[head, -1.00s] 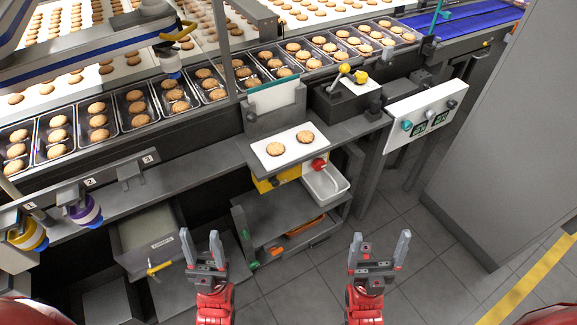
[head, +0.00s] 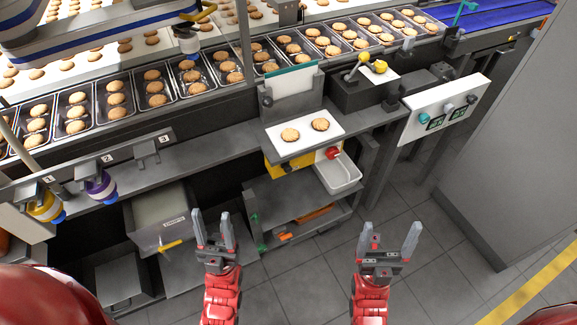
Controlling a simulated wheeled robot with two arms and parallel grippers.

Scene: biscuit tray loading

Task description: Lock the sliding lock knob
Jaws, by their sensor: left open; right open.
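Several knobs are in the head view, and I cannot tell which is the sliding lock knob. Two yellow ball knobs, one on a lever (head: 364,57) and one beside it (head: 380,67), sit at the black box (head: 352,95) on the bench. A red knob (head: 332,153) is on the yellow box under the white plate. A small dark knob (head: 267,101) is at the left of the upright plate. My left gripper (head: 213,231) is open and empty, in front of the lower shelf. My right gripper (head: 390,238) is open and empty above the floor, apart from everything.
A white plate (head: 272,140) holds two biscuits on the bench. A control panel (head: 463,91) with knobs and displays is on the right. A white bin (head: 338,183) hangs below the bench. An open drawer (head: 146,238) with a yellow handle is at left. The floor at right is clear.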

